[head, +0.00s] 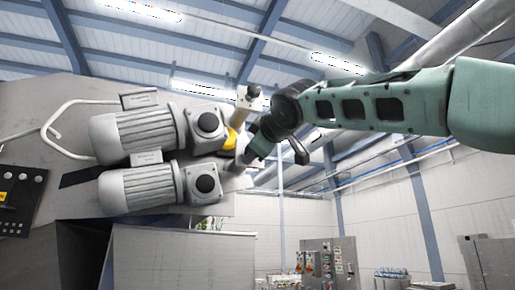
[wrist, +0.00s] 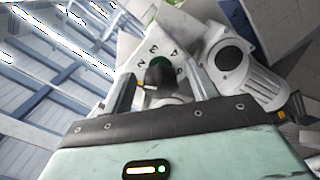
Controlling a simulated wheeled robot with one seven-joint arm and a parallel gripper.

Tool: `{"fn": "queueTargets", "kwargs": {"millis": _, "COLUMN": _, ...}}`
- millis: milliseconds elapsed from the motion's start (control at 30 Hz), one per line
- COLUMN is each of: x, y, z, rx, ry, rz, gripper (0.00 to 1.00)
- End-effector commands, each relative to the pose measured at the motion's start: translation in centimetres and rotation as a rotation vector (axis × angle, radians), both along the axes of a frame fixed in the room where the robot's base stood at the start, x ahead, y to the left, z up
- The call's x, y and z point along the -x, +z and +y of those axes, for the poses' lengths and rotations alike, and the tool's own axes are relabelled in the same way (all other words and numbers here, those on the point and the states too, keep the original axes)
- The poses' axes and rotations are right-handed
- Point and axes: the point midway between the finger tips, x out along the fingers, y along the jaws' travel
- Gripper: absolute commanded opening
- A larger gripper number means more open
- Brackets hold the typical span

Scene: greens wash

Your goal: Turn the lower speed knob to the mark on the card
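In the wrist view a dark knob (wrist: 160,74) sits in front of a pale dial plate (wrist: 126,66) with printed numbers, some hidden behind the knob. A small green patch shows at the knob's top edge. My gripper (wrist: 160,92) has one finger on each side of the knob, with gaps visible on both sides; contact is not seen. In the head view my gripper (head: 246,153) is at the right end of the motor units, and the knob cannot be made out there. I cannot make out the card or its mark in either view.
Two grey ribbed motors, an upper one (head: 145,132) and a lower one (head: 150,186), stand left of my gripper. A beige post (head: 248,105) rises just above it, beside a yellow part (head: 231,138). A control cabinet (head: 328,262) stands in the background.

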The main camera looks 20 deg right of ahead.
Motion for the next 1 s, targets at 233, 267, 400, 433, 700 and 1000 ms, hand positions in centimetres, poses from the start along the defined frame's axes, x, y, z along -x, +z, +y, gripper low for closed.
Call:
{"fn": "queueTargets", "kwargs": {"millis": 233, "x": 0.3, "y": 0.0, "z": 0.0, "rx": -0.001, "ry": -0.001, "rz": -0.001, "gripper": 0.58}}
{"fn": "queueTargets", "kwargs": {"millis": 267, "x": 0.5, "y": 0.0, "z": 0.0, "rx": -0.001, "ry": -0.001, "rz": -0.001, "gripper": 0.58}}
{"fn": "queueTargets", "kwargs": {"millis": 400, "x": 2.3, "y": -0.2, "z": 0.0, "rx": -0.002, "ry": 0.001, "rz": -0.003, "gripper": 0.58}}
{"fn": "queueTargets", "kwargs": {"millis": 433, "x": 2.9, "y": -0.2, "z": 0.0, "rx": -0.002, "ry": 0.001, "rz": -0.003, "gripper": 0.58}}
{"fn": "queueTargets", "kwargs": {"millis": 700, "x": 9.2, "y": -0.3, "z": -0.1, "rx": -0.001, "ry": 0.001, "rz": -0.004, "gripper": 0.58}}
{"fn": "queueTargets", "kwargs": {"millis": 1000, "x": 15.3, "y": -0.4, "z": 0.0, "rx": -0.002, "ry": 0.001, "rz": -0.002, "gripper": 0.58}}
